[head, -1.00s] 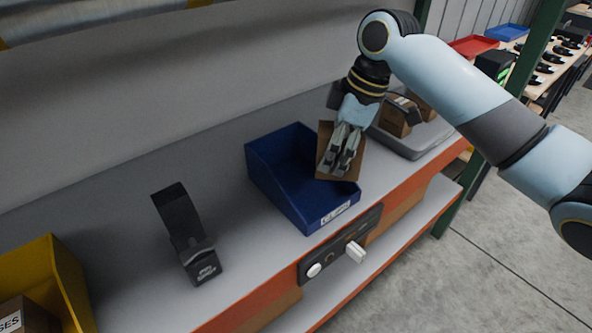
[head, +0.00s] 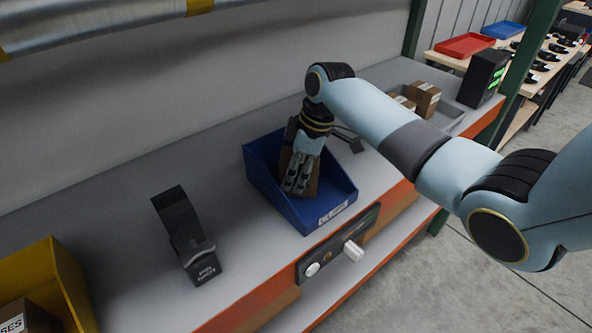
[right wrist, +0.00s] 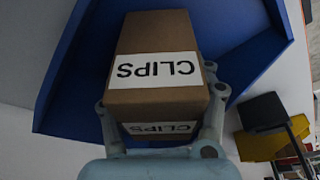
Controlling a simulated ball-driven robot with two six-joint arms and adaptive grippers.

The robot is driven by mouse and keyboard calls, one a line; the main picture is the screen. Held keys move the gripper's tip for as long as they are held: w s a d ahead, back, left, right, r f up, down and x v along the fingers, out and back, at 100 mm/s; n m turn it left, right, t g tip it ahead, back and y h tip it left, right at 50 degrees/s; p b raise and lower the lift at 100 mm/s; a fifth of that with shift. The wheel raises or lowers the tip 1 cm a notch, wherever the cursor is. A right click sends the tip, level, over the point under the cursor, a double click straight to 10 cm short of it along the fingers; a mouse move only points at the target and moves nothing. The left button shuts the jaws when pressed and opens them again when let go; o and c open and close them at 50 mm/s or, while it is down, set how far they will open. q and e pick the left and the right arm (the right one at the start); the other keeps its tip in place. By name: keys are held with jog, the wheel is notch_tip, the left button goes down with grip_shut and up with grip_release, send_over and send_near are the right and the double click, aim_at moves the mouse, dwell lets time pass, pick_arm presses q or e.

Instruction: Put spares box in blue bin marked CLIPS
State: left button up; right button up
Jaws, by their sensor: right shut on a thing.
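The blue bin (head: 290,205) stands on the shelf in the middle of the head view, with a white label on its front that is too small to read surely. My right gripper (head: 298,186) is inside the bin's outline, pointing down, shut on a brown box (head: 313,178). In the right wrist view the held box (right wrist: 158,35) sits between the fingers (right wrist: 163,100) with blue bin walls (right wrist: 85,60) around it. Its white labels read CLIPS, upside down. I cannot tell whether it touches the bin floor. No box marked spares is seen. My left gripper is out of view.
A grey tray (head: 455,113) with brown boxes (head: 424,98) is at the right, beside a black device (head: 483,78). A black stand (head: 186,235) is left of the bin. A yellow bin (head: 72,290) holds a box (head: 25,317). A knobbed panel (head: 338,246) is on the shelf front.

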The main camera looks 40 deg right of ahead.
jog(key=o, duration=1.4)
jog(key=v, duration=0.7)
jog(key=shift+d+r, duration=0.1)
jog(key=shift+r, duration=0.15)
